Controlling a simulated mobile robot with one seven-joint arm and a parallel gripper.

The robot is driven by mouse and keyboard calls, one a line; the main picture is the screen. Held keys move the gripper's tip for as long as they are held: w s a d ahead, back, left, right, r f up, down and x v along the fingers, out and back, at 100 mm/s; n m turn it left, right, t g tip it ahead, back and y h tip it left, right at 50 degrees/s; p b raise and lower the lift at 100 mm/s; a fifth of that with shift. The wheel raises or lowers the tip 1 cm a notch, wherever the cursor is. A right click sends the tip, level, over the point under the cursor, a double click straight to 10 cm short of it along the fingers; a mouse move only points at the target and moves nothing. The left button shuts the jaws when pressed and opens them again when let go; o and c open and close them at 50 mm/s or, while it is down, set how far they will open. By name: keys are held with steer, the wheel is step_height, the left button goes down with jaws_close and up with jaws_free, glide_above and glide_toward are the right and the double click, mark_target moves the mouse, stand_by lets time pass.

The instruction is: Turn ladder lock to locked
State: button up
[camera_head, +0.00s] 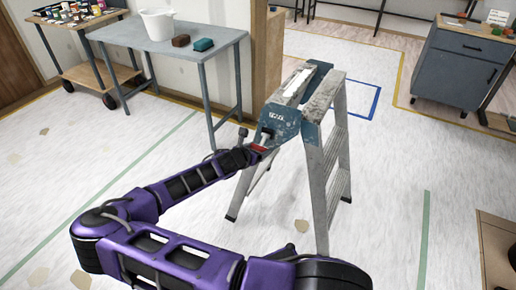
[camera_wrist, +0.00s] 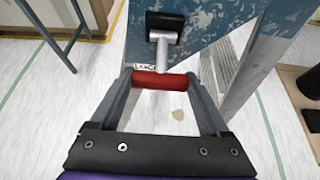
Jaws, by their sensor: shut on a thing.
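The stepladder (camera_head: 327,140) stands upright on the floor, with worn grey legs and a teal top section (camera_head: 282,119). The ladder lock has a red grip (camera_wrist: 159,80) on a silver stem, which runs up to a black mount (camera_wrist: 165,24) on the teal side plate. A label beside the stem, partly covered, seems to read "LOCK". My gripper (camera_wrist: 160,84) is shut on the red grip, with one finger at each end of it. In the head view my gripper (camera_head: 259,149) reaches the ladder's near side, and the red grip shows small there.
A grey-blue table (camera_head: 165,42) with a white bucket (camera_head: 157,22) and two small blocks stands behind at the left. A wheeled cart (camera_head: 85,58) is farther left. A blue-grey cabinet (camera_head: 456,72) stands at the back right. The floor around the ladder is mostly clear.

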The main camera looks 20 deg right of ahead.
steer(key=shift+w+f+t+h, duration=0.1)
steer(key=shift+f+t+h, duration=0.3)
steer(key=shift+h, duration=0.1)
stand_by(0.3)
steer(key=o, duration=1.2)
steer(key=shift+d, duration=0.1)
steer(key=p+v, duration=0.2)
steer(key=v, duration=1.5)
steer(key=shift+r+p, duration=0.15)
steer(key=shift+p, duration=0.2)
